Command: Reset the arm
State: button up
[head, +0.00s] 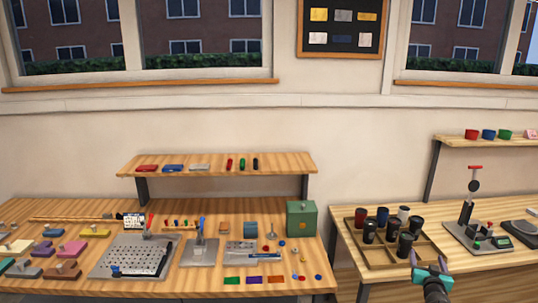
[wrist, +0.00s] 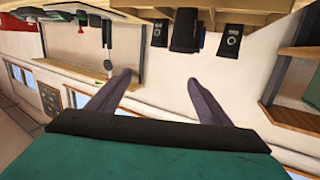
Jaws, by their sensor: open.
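My gripper (head: 431,260) is at the lower right of the head view, in front of the near edge of the right-hand table. Its teal body and dark fingers show. In the wrist view, which looks upside down, the two fingers of my gripper (wrist: 158,79) stand apart with nothing between them. The gripper is open and empty. It appears close to the wooden tray (head: 376,265) with the dark cups, but no contact can be made out.
Several cups, including a black one (head: 405,243), stand in the tray. A marking machine (head: 466,215) stands right of it. Shelves (head: 222,164) hang above both tables. The left bench holds a grey perforated plate (head: 135,257), a green box (head: 301,219) and small parts.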

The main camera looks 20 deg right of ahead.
jog(key=w+a+f+g+y+b, duration=0.1)
jog(key=w+a+f+g, duration=0.15)
jog(key=a+f, duration=0.7)
jog(key=w+a+f+g+y+b, duration=0.2)
jog(key=w+a+f, duration=0.2)
jog(key=a+f, duration=0.5)
jog(key=s+a+f+n+g+y+b, duration=0.2)
jog(key=s+a+f+g+y, duration=0.1)
jog(key=a+f, duration=1.45)
jog(key=s+a+f+n+g+y+b, duration=0.1)
jog(key=s+a+f+n+g+y, duration=0.1)
jog(key=s+a, duration=0.7)
jog(key=s+a+f+n+g+y+b, duration=0.1)
jog(key=s+a+f+n+g, duration=0.2)
jog(key=s+a, duration=0.6)
jog(key=s+a+f+n+g+y+b, duration=0.2)
jog(key=s+a, duration=0.6)
jog(key=a, duration=0.9)
notch_tip(320, 180, down, 3)
jog(key=g, duration=0.3)
jog(key=shift+s+r+y, duration=0.2)
jog(key=shift+s+y, duration=0.1)
jog(key=shift+s, duration=0.1)
